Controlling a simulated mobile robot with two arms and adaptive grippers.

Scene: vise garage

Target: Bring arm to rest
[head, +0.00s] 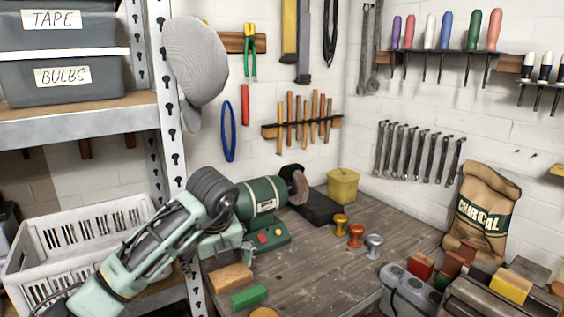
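My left arm (150,250), pale mint with dark parts, comes in from the lower left. It slants up to a dark ribbed round part (212,190) in front of the shelf post and beside the green bench grinder (262,198). I cannot make out two separate fingertips, so whether the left gripper is open or shut does not show. No held object can be made out. A pale mint metal piece (222,245) shows below the ribbed part; I cannot tell whether it belongs to the arm. My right arm and gripper are not in view.
The wooden workbench (335,265) has free room in its middle. A yellow box (343,185), small coloured knobs, a brown block (231,278) and a green block (249,296) stand on it. A charcoal bag (482,215) is at right. A white basket (75,235) and metal shelf (80,120) are left.

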